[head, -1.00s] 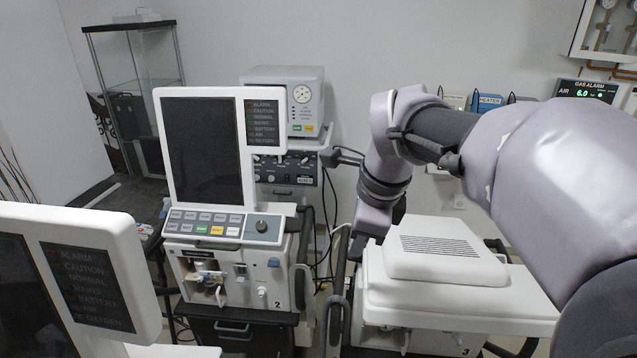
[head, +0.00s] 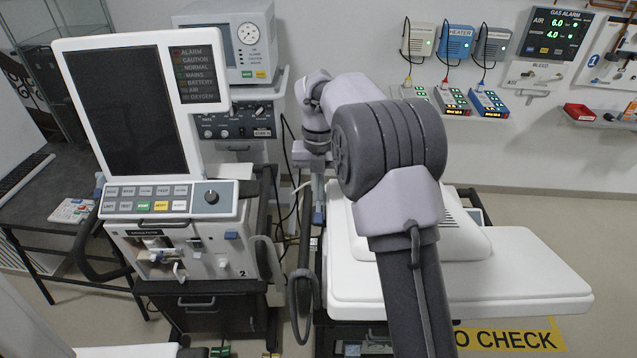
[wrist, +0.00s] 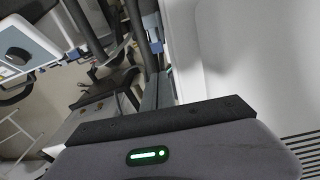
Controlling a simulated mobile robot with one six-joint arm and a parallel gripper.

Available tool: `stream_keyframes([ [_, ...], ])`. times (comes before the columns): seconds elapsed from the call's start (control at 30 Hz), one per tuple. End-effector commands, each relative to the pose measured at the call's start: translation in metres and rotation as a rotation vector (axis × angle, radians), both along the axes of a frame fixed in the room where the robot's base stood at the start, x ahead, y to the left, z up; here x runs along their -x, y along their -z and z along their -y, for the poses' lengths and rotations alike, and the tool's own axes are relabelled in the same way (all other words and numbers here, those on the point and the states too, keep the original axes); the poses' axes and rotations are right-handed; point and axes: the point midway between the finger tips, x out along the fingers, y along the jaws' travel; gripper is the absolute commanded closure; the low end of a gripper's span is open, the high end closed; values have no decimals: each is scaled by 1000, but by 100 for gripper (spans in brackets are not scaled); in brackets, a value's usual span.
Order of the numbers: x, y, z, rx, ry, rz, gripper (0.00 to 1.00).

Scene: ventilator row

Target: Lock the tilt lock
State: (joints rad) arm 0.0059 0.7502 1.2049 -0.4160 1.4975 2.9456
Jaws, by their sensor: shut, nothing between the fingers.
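The ventilator at the right has its white panel (head: 520,275) lying face down, with its vented back upward. A small blue part (head: 318,217) shows at that panel's left edge, below my wrist. A blue block also shows in the wrist view (wrist: 155,47), beside a dark post. I cannot tell for certain whether either is the tilt lock. My gripper (wrist: 165,120) is shut and empty; its dark front edge and grey housing fill the bottom of the wrist view. In the head view my wrist hangs at the panel's left edge, and the fingertips are not clear.
Ventilator 2 (head: 190,258) stands to the left with its screen upright. Behind are a grey gauge unit (head: 228,42) and wall-mounted boxes (head: 455,42). Floor shows at the right, with a yellow sign (head: 510,335).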

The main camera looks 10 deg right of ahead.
Motion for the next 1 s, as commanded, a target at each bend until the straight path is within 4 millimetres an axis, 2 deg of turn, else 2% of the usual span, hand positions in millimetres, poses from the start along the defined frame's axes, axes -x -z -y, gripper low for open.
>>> stream_keyframes([
  [0.03,2,14,0,0,0,-3,100],
  [0.2,4,51,-1,0,-1,-2,100],
  [0.4,-9,78,2,0,0,0,100],
  [0.6,-15,87,4,-1,-1,1,100],
  [0.87,-15,87,4,0,-1,1,100],
  [1.0,-16,90,18,0,0,0,100],
])
